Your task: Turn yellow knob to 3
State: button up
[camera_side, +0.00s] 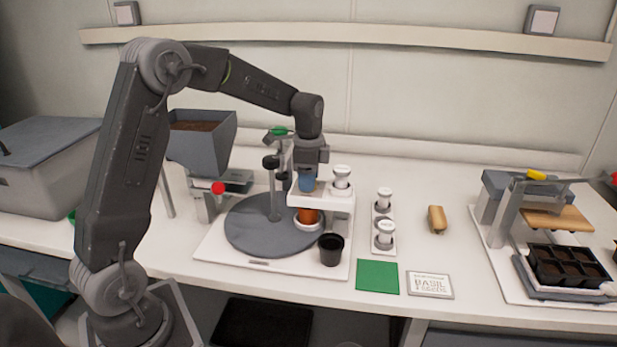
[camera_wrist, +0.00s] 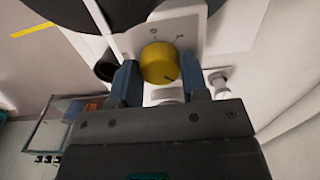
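The yellow knob (camera_wrist: 158,63) is round and sits on a white panel (camera_wrist: 200,28) with small dark marks too small to read. A short dark line on the knob points to its lower right in the wrist view. My gripper (camera_wrist: 159,70) has its two blue fingers on either side of the knob. They are apart, and a narrow gap shows at the right finger; contact at the left one is unclear. In the side view my gripper (camera_side: 307,183) points down over the white stand (camera_side: 342,203). The knob is hidden there behind the gripper.
A white-capped vial (camera_side: 342,178) stands on the stand, right beside my gripper. Two more vials (camera_side: 384,230) stand right. A green card (camera_side: 378,277) lies in front.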

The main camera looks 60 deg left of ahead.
jog(key=o, duration=0.5)
jog(key=shift+c, duration=0.2)
notch_tip(320, 180, up, 14)
jog(key=shift+f, duration=0.1)
dwell(0.5)
jog(key=s+d+r+n+t, duration=0.25)
jog(key=s+d+n, duration=0.25)
jog(key=s+d, duration=0.65)
jog(key=s+d+f+n+t, duration=0.1)
jog(key=s+f+n, duration=0.1)
jog(key=s, duration=0.4)
jog(key=s+d+f+n+t, duration=0.2)
jog(key=s+f, duration=0.2)
jog(key=s, duration=0.2)
jog(key=shift+s+d+f, duration=0.2)
jog(key=shift+d+f, duration=0.1)
jog(key=shift+f, duration=0.05)
